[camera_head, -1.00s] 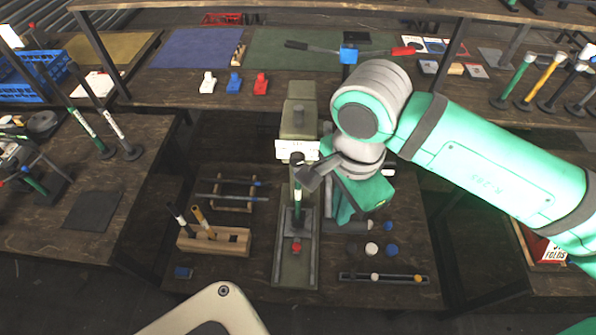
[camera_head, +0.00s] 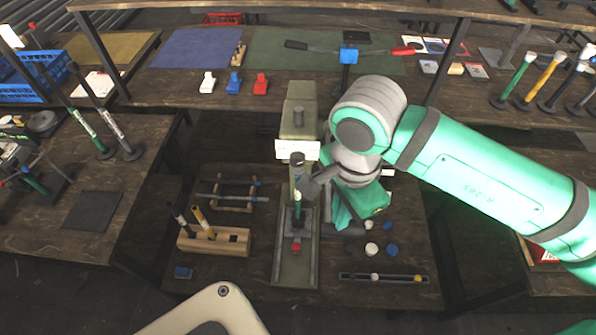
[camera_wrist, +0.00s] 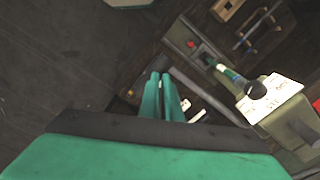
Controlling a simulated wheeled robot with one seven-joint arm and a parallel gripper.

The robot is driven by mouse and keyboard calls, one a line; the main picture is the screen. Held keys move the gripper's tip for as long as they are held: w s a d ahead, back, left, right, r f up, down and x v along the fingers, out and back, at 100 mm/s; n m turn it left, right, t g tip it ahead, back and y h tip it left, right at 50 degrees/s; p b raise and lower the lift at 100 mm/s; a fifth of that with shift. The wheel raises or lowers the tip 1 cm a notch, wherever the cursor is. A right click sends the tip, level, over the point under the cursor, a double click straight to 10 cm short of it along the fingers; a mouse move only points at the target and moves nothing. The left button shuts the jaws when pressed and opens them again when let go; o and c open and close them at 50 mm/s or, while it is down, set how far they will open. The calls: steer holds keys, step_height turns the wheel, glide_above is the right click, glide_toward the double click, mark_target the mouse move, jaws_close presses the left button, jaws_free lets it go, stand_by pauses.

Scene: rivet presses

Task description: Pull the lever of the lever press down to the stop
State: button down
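The lever press (camera_head: 298,105) is olive green with a white label plate, on the middle table. A post with a dark cap (camera_head: 297,160) and green and white bands stands in front of its body; it also shows in the wrist view (camera_wrist: 257,90). A grey bar, seemingly the press lever (camera_wrist: 215,101), runs from the press side towards my fingers in the wrist view. My gripper (camera_wrist: 161,77) is at the right of the press, its two green fingers close together with a narrow dark gap. I see nothing between them. Whether they touch the bar cannot be told. My arm hides part of the press's right side.
A wooden rack (camera_head: 240,240) with two handles stands left of the press. Blue and white round pieces (camera_head: 391,250) and a dark tray (camera_head: 350,277) lie to its right. A shelf behind holds a white, a blue and a red block (camera_head: 260,87).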

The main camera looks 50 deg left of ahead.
steer(key=shift+f, duration=0.95)
steer(key=r, duration=0.5)
steer(key=shift+w+a+r, duration=0.2)
steer(key=shift+r, duration=0.2)
steer(key=w+a+r, duration=0.1)
steer(key=r, duration=0.7)
steer(key=w+a+r, duration=0.1)
steer(key=a+r, duration=0.1)
steer(key=r, duration=0.6)
steer(key=shift+w+a, duration=0.15)
steer(key=shift+w, duration=0.25)
steer(key=shift+r, duration=0.1)
stand_by(0.8)
